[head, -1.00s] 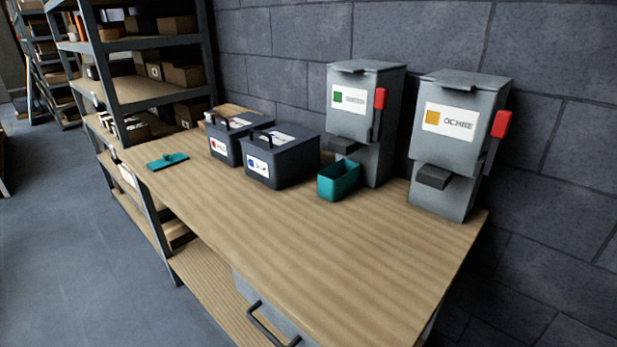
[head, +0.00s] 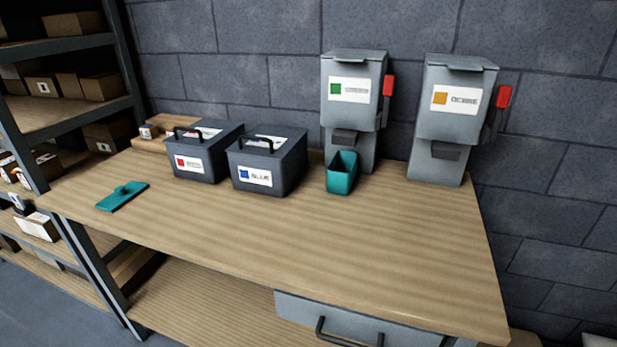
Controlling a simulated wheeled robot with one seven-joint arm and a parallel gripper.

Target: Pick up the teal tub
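The teal tub (head: 341,181) is a small open-topped box standing upright on the wooden workbench (head: 300,235). It is just in front of the grey dispenser with the green label (head: 353,92), below its spout. I cannot see what is inside the tub. A flat teal piece with a small knob (head: 122,196) lies apart on the left part of the bench. My gripper is not in view.
Two dark boxes with handles, one with a red label (head: 203,152) and one labelled BLUE (head: 267,161), stand left of the tub. The OCHRE dispenser (head: 450,120) stands to its right. The bench front is clear above a grey drawer (head: 360,322). Shelves (head: 70,110) stand at left.

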